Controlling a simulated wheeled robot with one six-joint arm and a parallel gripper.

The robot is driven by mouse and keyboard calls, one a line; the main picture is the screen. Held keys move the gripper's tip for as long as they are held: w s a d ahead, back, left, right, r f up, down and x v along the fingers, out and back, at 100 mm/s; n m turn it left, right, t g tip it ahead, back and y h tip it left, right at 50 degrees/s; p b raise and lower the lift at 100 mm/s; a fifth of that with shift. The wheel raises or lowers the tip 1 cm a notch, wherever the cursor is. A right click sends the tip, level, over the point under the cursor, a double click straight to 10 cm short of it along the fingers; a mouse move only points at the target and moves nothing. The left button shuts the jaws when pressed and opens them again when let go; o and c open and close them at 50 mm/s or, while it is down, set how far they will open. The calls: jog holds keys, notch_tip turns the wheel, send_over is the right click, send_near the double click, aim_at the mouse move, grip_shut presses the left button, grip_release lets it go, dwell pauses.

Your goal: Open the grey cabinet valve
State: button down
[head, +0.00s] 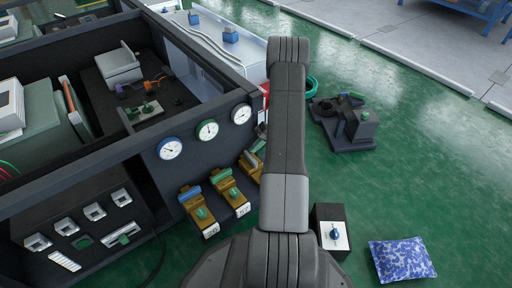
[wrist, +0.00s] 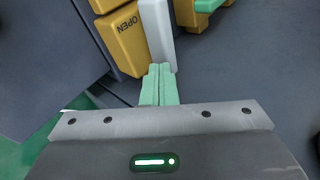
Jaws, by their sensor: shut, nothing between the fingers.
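The grey valve is the rightmost of three yellow valve bodies on the front of the dark cabinet in the head view, partly hidden by my arm. Its grey lever (head: 250,158) shows just left of my arm. In the wrist view the pale grey lever (wrist: 157,35) lies beside a yellow block (wrist: 121,35) lettered OPEN. My gripper (wrist: 160,68) is shut and empty, its green fingertips right at the lever's near end. I cannot tell whether they touch.
A blue-handled valve (head: 191,196) and a green-handled valve (head: 221,176) sit to the left, below white dial gauges (head: 208,130). A dark box with a blue knob (head: 335,234) and a blue patterned cushion (head: 402,259) are on the green floor to the right.

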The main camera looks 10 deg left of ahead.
jog(key=shift+s+f, duration=0.1)
jog(key=shift+s, duration=0.75)
jog(key=w+p+v, duration=0.1)
jog(key=p+v, duration=0.3)
jog(key=v, duration=1)
jog(key=shift+p, duration=0.35)
jog(key=shift+a, duration=0.1)
jog(key=b+x, duration=0.1)
jog(key=x, duration=0.3)
jog(key=b+x, duration=0.1)
jog(key=x, duration=0.3)
jog(key=b+x, duration=0.2)
jog(key=x, duration=0.3)
jog(key=shift+s, duration=0.3)
